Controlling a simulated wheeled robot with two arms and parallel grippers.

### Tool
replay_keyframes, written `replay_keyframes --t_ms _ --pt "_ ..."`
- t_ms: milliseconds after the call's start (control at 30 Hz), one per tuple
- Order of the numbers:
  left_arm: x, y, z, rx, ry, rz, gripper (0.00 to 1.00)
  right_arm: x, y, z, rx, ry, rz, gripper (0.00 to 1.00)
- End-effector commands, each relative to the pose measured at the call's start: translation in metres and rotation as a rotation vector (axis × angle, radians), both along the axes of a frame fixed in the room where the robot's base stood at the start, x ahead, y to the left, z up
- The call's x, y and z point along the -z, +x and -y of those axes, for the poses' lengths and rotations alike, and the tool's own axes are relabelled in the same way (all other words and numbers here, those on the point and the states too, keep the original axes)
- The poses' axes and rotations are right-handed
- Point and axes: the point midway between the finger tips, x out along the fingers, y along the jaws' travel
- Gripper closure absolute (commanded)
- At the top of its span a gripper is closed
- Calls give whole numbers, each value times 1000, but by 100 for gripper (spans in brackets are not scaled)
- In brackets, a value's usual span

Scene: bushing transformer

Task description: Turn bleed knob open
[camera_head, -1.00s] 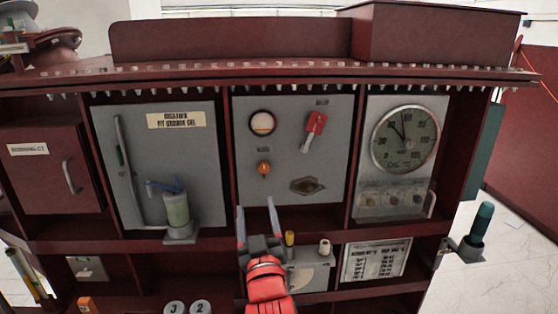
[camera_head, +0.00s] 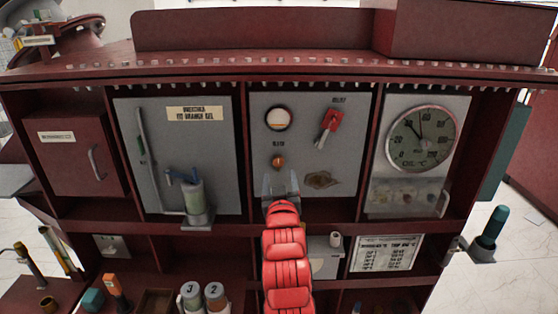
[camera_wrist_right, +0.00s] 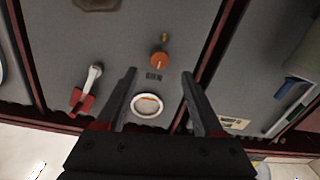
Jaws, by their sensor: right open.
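The bleed knob (camera_head: 278,161) is a small round orange knob on the grey middle panel, under a small label and a round gauge. It also shows in the right wrist view (camera_wrist_right: 159,60), where the panel appears upside down. My right gripper (camera_head: 281,182) is open, with its two fingers pointing at the panel just below the knob in the head view. In the right wrist view the fingertips (camera_wrist_right: 160,73) are spread to either side of the knob's line, and the knob lies beyond them. Nothing is between the fingers. My left gripper is not in view.
The round gauge (camera_head: 278,118), a red-handled relief valve (camera_head: 329,126) and a brownish plate (camera_head: 321,180) share the panel. A large dial (camera_head: 423,138) is on the right. A cabinet ledge (camera_head: 220,239) runs below the panel.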

Motion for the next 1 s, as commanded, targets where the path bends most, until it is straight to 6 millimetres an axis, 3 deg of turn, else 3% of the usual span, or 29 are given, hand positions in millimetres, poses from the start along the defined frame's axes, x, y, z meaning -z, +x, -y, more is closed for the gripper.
replay_keyframes --t_ms 200,400,833,1000 --pt "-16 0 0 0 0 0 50 -4 38 0 1 -1 1 31" --pt "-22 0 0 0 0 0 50 -3 58 -2 0 -1 3 31" --pt "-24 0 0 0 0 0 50 -1 66 -2 -1 1 4 31" --pt "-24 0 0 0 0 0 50 -1 66 -2 -1 0 4 60"
